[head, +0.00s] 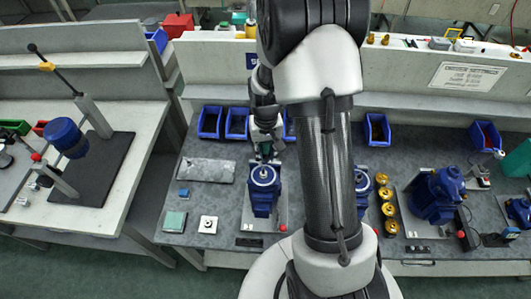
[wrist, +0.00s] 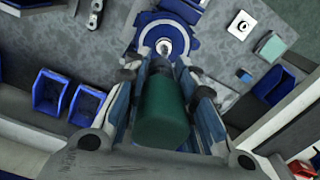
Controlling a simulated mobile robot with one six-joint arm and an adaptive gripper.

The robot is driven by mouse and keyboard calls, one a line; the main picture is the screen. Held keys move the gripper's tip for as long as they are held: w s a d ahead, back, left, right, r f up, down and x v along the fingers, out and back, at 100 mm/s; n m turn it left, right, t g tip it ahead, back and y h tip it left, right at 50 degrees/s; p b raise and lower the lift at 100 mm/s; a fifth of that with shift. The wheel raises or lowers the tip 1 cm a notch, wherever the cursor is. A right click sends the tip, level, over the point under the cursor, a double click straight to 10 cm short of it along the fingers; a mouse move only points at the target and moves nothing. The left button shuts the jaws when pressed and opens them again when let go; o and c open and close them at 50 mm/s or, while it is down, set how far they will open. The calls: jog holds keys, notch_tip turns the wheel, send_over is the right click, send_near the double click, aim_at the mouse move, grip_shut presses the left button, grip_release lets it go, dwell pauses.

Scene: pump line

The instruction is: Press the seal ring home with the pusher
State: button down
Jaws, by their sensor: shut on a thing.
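My gripper (head: 265,148) is above the blue pump (head: 263,190) on the grey bench, just behind its top in the head view. In the wrist view my gripper (wrist: 166,85) is shut on a green cylinder, the pusher (wrist: 162,115), with one finger on each side. The blue pump (wrist: 180,28) lies beyond the fingertips, its pale round top opening (wrist: 164,46) facing the camera. I cannot tell whether the pusher touches the pump. The seal ring cannot be told apart from the bright metal at the opening.
Blue bins (head: 210,122) stand along the back of the bench. A grey plate (head: 205,169), a teal block (head: 174,221) and a white square piece (head: 208,224) lie left of the pump. Brass parts (head: 388,209) and another blue pump (head: 437,194) are to the right, beyond my arm.

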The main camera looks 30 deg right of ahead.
aim_at(264, 173)
jog(key=shift+f, duration=0.15)
jog(key=shift+w+a+f+b, duration=0.3)
jog(key=shift+a+f+b, duration=0.1)
jog(key=shift+f+b, duration=0.25)
notch_tip(264, 173, down, 7)
jog(key=b, duration=0.4)
jog(key=shift+r+b, duration=0.15)
jog(key=shift+b, duration=0.25)
jog(key=shift+f, duration=0.3)
dwell(0.8)
jog(key=shift+d+r, duration=0.1)
dwell(0.5)
jog(key=shift+r+p, duration=2.45)
jog(key=shift+r, duration=1.25)
